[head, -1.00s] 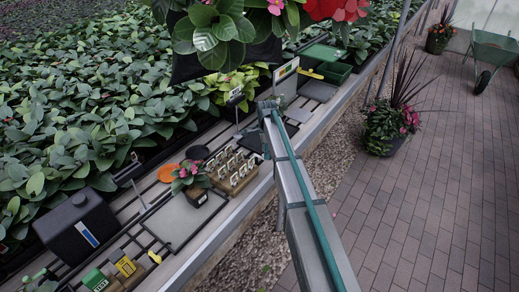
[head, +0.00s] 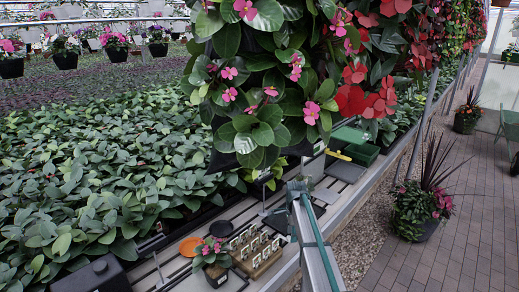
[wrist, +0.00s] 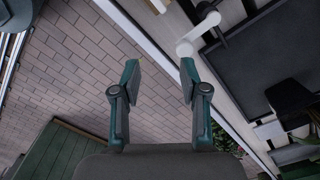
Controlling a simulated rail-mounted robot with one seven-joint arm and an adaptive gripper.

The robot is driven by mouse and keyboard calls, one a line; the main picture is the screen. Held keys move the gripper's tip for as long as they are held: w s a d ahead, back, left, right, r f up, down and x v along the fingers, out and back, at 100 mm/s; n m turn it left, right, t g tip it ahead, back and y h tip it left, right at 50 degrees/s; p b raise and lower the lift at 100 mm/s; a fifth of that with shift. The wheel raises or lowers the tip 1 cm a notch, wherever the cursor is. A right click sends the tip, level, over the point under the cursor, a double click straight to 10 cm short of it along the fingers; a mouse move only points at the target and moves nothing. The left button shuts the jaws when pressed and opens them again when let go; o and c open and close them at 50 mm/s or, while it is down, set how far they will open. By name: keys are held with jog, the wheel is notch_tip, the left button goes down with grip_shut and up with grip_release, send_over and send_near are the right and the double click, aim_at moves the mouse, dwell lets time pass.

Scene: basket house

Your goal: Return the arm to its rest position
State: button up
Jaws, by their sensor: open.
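My gripper (wrist: 160,80) is open and empty in the wrist view, its two green-and-black fingers spread apart. Brick paving and a pale bench edge lie behind the fingers. In the head view my grey arm with a green stripe (head: 316,245) rises from the bottom edge, over the bench's front rail. I cannot make out the fingers in the head view.
A small potted pink flower (head: 211,252), a wooden rack of labels (head: 257,252) and an orange disc (head: 191,246) are on the bench left of my arm. Hanging flowers (head: 270,100) crowd above it. The brick path (head: 460,230) is open at right.

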jog(key=s+f+n, duration=0.4)
jog(key=s+n, duration=0.2)
jog(key=s, duration=0.5)
jog(key=s+f+n, duration=0.4)
jog(key=s+n, duration=0.1)
jog(key=s, duration=0.6)
jog(key=s+f+n, duration=0.4)
jog(key=s+n, duration=0.2)
jog(key=s, duration=0.6)
jog(key=s+f+g+b, duration=0.1)
jog(key=s+f+g, duration=0.2)
jog(key=s+f, duration=0.7)
jog(key=s+f+g+b, duration=0.1)
jog(key=s+f+g, duration=0.2)
jog(key=s+f, duration=0.7)
jog(key=s, duration=0.7)
jog(key=shift+g, duration=0.3)
jog(key=shift+s, duration=0.1)
